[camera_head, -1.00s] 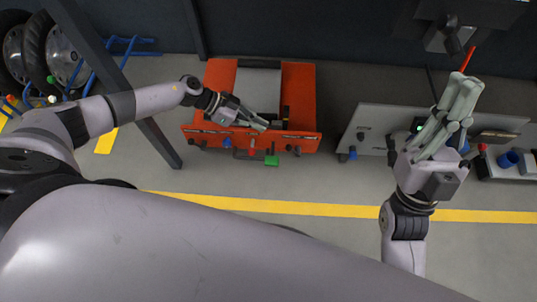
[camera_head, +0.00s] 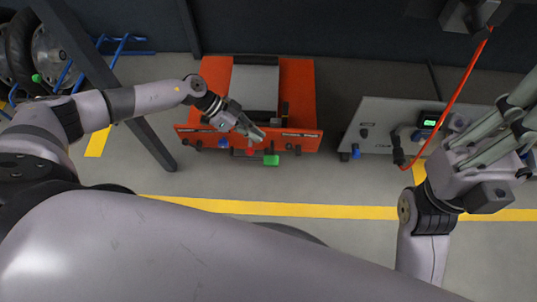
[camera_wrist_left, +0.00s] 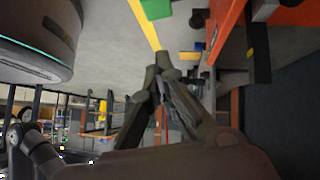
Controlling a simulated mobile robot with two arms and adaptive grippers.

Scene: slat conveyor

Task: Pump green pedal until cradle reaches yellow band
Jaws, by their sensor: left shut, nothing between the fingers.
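The green pedal (camera_head: 271,160) sticks out at the front edge of an orange machine (camera_head: 299,90). It also shows as a green block at the top of the left wrist view (camera_wrist_left: 156,9). My left gripper (camera_head: 260,137) is shut and empty, above the machine's front edge and just behind the pedal in the head view. Its fingertips meet in the left wrist view (camera_wrist_left: 170,73), apart from the pedal. A grey plate (camera_head: 255,88) lies in the machine's middle; I cannot tell if it is the cradle. No yellow band on the machine is clear. My right gripper (camera_head: 515,120) is at the right, its fingertips partly cut off.
A red pedal (camera_head: 250,152) and a blue knob (camera_head: 222,143) sit beside the green one. A grey console (camera_head: 385,112) with a lit green display (camera_head: 429,123) stands right. A red cable (camera_head: 462,85) hangs over it. A yellow floor line (camera_head: 310,210) crosses clear floor in front.

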